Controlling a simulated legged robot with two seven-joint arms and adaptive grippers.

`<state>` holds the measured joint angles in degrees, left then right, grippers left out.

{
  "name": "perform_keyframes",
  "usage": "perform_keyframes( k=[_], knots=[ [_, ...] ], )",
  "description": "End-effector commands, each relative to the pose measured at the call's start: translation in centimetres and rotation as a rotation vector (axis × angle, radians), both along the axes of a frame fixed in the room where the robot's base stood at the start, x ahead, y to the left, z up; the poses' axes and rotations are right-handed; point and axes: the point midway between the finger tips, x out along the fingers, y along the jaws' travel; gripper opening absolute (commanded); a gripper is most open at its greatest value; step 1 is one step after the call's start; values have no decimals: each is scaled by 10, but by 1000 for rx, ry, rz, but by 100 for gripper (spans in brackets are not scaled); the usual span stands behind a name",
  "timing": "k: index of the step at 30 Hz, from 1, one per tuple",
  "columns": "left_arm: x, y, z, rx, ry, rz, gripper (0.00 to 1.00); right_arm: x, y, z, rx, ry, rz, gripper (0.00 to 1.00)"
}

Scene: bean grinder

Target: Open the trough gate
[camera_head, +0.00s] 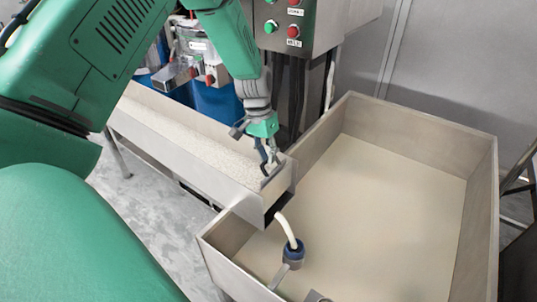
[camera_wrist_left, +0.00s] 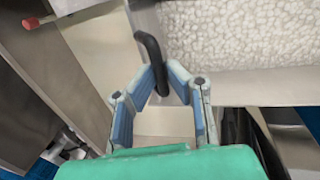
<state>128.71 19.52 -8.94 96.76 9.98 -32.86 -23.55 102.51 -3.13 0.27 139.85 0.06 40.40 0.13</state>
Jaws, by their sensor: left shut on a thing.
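The trough (camera_head: 165,152) is a long grey metal channel holding pale granular material (camera_head: 205,142), which also shows in the wrist view (camera_wrist_left: 235,35). A dark bent gate handle (camera_wrist_left: 150,50) stands at the trough's near end. My left gripper (camera_head: 268,168) reaches down to this end from above. Its blue-grey fingers (camera_wrist_left: 166,86) are closed on the lower part of the handle. The gate plate itself is largely hidden, so its position cannot be made out. My right gripper is not identifiable in either view.
A wide, shallow metal bin (camera_head: 375,210) stands below and right of the trough's end. A white hose with a blue collar (camera_head: 292,252) sits at its near-left side. A control box with red and green buttons (camera_head: 292,25) is behind the gripper.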

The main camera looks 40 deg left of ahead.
Motion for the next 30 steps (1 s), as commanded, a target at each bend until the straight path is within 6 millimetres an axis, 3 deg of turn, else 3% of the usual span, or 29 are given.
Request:
perform_keyframes(
  k=[3, 4, 15, 30],
  knots=[
    [5, 4, 5, 9, -16, 3, 0, 0, 0, 0, 0, 0, 0, 40],
    [5, 4, 5, 9, -16, 3, 19, 0, 0, 0, 0, 0, 0, 40],
    [5, 4, 9, 6, -11, 2, 19, -2, 0, 1, 0, -2, 0, 40],
    [3, 21, 103, 7, -15, 3, 19, -2, 0, 0, 0, -3, 0, 40]
  ],
)
